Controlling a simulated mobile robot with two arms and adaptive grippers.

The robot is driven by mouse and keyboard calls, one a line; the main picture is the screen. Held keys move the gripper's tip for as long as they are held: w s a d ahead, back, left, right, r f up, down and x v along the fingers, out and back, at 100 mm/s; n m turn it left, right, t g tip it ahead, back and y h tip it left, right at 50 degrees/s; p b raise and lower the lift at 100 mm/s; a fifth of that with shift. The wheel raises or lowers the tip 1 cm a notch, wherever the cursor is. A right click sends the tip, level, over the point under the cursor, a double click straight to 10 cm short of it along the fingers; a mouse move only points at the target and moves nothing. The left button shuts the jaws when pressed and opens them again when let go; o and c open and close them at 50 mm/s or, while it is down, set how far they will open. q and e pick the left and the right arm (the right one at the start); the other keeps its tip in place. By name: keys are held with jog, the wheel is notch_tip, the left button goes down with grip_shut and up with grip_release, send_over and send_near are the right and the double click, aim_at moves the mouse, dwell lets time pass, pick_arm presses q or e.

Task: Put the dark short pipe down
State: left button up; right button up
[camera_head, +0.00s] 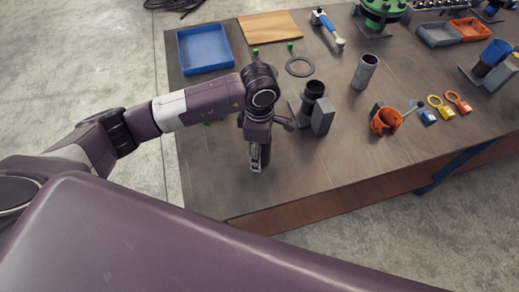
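A dark short pipe (314,89) stands upright beside a grey block (323,116), in what looks like a small bracket, on the dark workbench (318,168). My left gripper (258,163) points down over the bench, left of the dark pipe and nearer the front edge. It is apart from the pipe, and no object shows clearly in it. Its fingers are small and partly overlapped by the wrist, so I cannot tell whether they are open or shut. My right gripper is not in view.
A lighter grey pipe (365,71) stands right of the dark pipe. An orange clamp (385,120) and small padlock-like tags (447,111) lie further right. A blue tray (205,48), wooden board (269,26) and ring (299,66) lie behind. The bench front is mostly clear.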

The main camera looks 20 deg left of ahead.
pick_arm(q)
jog(key=shift+r, duration=0.15)
jog(key=shift+w+r, duration=0.1)
jog(key=shift+r, duration=0.1)
notch_tip(320, 180, up, 11)
jog(key=b, duration=0.3)
jog(key=shift+f, duration=0.15)
jog(key=shift+r, duration=0.45)
jog(key=shift+f, duration=0.1)
